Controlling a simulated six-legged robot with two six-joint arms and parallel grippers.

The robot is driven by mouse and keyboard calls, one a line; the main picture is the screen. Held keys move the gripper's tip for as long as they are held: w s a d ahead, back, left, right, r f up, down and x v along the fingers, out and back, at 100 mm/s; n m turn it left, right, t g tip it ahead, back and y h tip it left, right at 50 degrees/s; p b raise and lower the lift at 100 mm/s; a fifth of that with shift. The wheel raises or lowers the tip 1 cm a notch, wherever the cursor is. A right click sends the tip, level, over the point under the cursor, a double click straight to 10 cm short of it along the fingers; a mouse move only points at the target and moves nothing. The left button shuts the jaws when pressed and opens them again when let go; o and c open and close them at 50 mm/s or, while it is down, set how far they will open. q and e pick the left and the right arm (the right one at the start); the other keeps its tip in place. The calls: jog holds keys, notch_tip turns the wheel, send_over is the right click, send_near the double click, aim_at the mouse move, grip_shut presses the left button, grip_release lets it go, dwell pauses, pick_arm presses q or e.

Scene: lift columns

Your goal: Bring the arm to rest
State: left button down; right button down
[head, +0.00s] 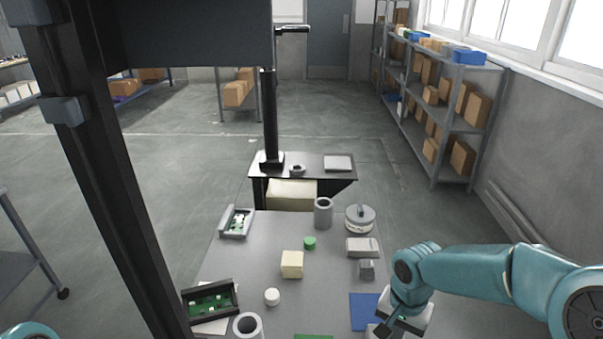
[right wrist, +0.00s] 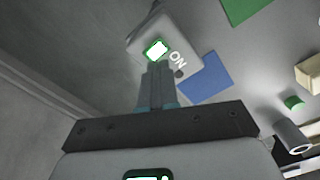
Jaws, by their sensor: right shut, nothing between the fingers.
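My right arm (head: 470,270) is teal and reaches in from the right, bent downward over the right front of the work table (head: 235,270). My right gripper (right wrist: 158,66) is shut and empty in the right wrist view. Its fingertips appear close to a lit, green-edged white button on a pale grey box (right wrist: 187,57) marked "ON". I cannot tell whether they touch it. Only a teal piece of my left arm (head: 28,331) shows at the bottom left corner, and its gripper is out of view.
A blue mat (head: 363,312) lies beside my right gripper. The table also holds a yellow block (head: 292,264), green cap (head: 309,243), white knob (head: 272,297), grey cylinder (head: 323,212), round grey device (head: 360,219) and green circuit board (head: 212,302). Shelving (head: 440,110) stands far right.

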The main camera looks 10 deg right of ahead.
jog(key=s+a+f+n+y, duration=0.1)
jog(key=s+a+f+n, duration=0.1)
jog(key=s+a+f, duration=0.3)
jog(key=s+a+f+n+y, duration=0.1)
jog(key=s+a+f, duration=0.3)
jog(key=f, duration=0.5)
jog(key=s+a+f+n+y, duration=0.2)
jog(key=s+a+f+n, duration=0.1)
jog(key=s+a+f, duration=0.2)
notch_tip(320, 180, down, 3)
jog(key=shift+s+a+r+n, duration=0.1)
jog(key=shift+s+a+n, duration=0.2)
jog(key=shift+a, duration=0.1)
